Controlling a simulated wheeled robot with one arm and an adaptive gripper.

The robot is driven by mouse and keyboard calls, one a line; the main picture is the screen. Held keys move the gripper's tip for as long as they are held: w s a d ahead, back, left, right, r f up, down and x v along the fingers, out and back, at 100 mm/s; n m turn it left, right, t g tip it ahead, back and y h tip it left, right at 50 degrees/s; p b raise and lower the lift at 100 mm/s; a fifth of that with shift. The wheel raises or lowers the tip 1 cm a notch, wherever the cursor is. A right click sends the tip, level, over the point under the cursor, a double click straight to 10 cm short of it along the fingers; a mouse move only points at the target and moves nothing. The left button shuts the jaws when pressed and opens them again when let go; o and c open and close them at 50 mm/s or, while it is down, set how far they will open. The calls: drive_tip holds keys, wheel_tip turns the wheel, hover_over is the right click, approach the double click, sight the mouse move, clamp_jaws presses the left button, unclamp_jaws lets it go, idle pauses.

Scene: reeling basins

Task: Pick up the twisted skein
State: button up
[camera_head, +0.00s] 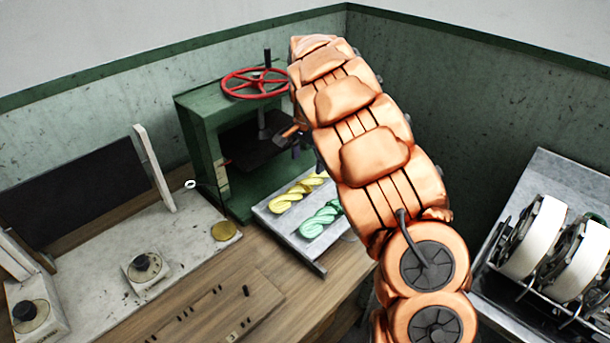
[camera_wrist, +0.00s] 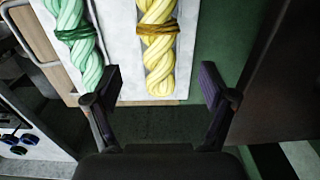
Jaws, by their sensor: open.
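Two twisted skeins lie side by side on a pale tray (camera_head: 308,246) in front of the green press. The yellow skein (camera_head: 297,192) is nearer the press, and the green skein (camera_head: 321,219) lies in front of it. In the wrist view the yellow skein (camera_wrist: 157,45) has a darker band around it, and the green skein (camera_wrist: 80,45) is to its left. My gripper (camera_wrist: 160,90) is open and empty, its fingertips apart on either side of the yellow skein's near end. In the head view my arm covers the right part of the tray, and most of the gripper is hard to make out.
The green press (camera_head: 215,150) with a red handwheel (camera_head: 256,83) stands right behind the tray. A pale worktop with dials (camera_head: 146,268) is at the left. White reels (camera_head: 532,238) stand in a metal basin at the right. The wooden bench (camera_head: 260,290) is mostly clear in front.

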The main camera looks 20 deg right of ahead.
sight(310, 180)
drive_tip(key=shift+s+d+f+p, duration=0.15)
drive_tip(key=shift+f+p, duration=0.1)
drive_tip(key=shift+f, duration=0.4)
drive_tip(key=shift+w+d+f+p, duration=0.1)
drive_tip(key=shift+f+p, duration=0.15)
drive_tip(key=shift+f, duration=0.35)
drive_tip(key=shift+d+f+p, duration=0.1)
drive_tip(key=shift+f+p, duration=0.85)
drive_tip(key=shift+f, duration=1.3)
drive_tip(key=c, duration=1.3)
drive_tip(key=shift+o, duration=0.2)
